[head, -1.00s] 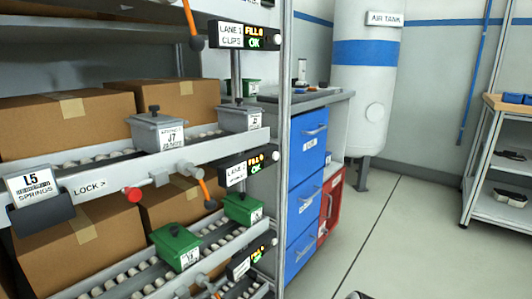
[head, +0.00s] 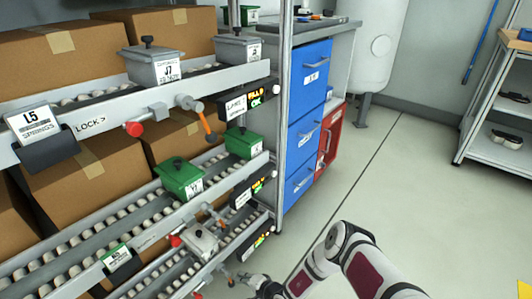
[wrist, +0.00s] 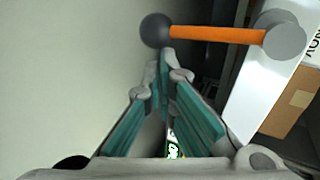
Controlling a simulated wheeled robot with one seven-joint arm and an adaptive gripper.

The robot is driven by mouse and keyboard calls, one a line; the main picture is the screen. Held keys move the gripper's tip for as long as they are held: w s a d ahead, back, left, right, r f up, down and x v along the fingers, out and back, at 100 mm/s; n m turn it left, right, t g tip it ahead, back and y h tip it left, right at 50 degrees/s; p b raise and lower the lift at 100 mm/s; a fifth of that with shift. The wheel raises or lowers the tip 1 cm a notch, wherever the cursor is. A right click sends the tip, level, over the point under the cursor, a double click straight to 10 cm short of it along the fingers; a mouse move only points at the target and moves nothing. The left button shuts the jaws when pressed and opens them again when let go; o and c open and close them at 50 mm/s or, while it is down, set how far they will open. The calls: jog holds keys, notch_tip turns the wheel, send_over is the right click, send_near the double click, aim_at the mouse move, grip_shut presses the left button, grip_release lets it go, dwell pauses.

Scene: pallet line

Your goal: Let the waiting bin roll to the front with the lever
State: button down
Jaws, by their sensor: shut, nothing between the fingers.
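The wrist view shows an orange lever (wrist: 215,34) with a dark ball at its left end and a grey hub at its right. My gripper (wrist: 165,62) is shut and empty, its tips just below the lever near the ball; I cannot tell if they touch. The lane below holds two green bins (head: 180,180) (head: 243,142). I cannot tell which lane's lever is at my gripper.
Lane signs (head: 246,101) hang at the rack's front upright. Blue drawers (head: 308,75) and a red cabinet (head: 332,135) stand behind.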

jog(key=shift+s+a+p, duration=0.75)
jog(key=shift+s+a, duration=0.4)
jog(key=shift+s, duration=0.3)
jog(key=shift+p+v, duration=0.85)
jog(key=shift+v, duration=0.05)
jog(key=p, duration=0.4)
send_near(234, 285)
jog(key=shift+w+f, duration=0.2)
jog(key=shift+w, duration=0.6)
